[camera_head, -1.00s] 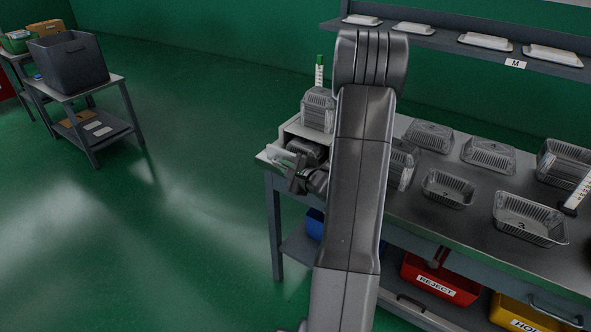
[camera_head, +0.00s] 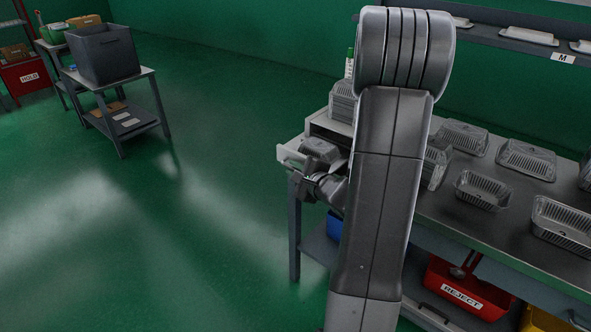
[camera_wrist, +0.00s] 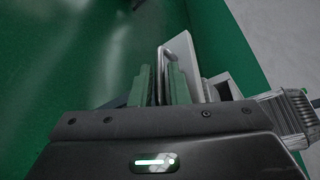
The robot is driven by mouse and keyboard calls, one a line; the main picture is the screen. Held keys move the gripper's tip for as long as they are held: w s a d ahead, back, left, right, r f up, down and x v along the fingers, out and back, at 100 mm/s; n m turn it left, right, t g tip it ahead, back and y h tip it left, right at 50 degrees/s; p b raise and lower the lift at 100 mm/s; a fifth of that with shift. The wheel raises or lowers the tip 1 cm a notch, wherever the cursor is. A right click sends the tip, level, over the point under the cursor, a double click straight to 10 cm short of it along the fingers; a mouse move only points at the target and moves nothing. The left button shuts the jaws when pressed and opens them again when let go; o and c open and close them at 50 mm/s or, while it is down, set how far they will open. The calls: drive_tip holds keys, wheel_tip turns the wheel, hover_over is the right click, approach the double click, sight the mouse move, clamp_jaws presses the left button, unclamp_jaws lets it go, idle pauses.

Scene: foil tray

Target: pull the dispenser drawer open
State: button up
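The dispenser (camera_head: 320,121) is a pale box at the left end of the bench. My gripper (camera_head: 306,181) is at the drawer's front. In the wrist view, the white drawer front (camera_wrist: 184,51) is just right of my gripper (camera_wrist: 161,85). The metal bar handle (camera_wrist: 161,62) lies between the two green fingers, which look closed on it. My arm hides part of the dispenser and bench in the head view.
Foil trays (camera_head: 482,189) stand on the bench (camera_head: 450,226) to the right. A red REJECT bin (camera_head: 464,286) is below. A cart with a grey bin (camera_head: 103,54) stands at back left. The green floor (camera_head: 215,190) between is clear.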

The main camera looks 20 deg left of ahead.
drive_tip(key=shift+d, duration=0.15)
drive_tip(key=shift+s+d+r, duration=0.1)
drive_tip(key=shift+s+d, duration=0.1)
drive_tip(key=shift+d, duration=0.05)
drive_tip(key=v, duration=1.3)
drive_tip(key=shift+a, duration=0.1)
drive_tip(key=x, duration=1.2)
drive_tip(key=shift+w+a, duration=0.15)
drive_tip(key=shift+a, duration=0.1)
drive_tip(key=shift+w+a, duration=0.45)
drive_tip(key=shift+w, duration=0.05)
drive_tip(key=shift+f, duration=0.2)
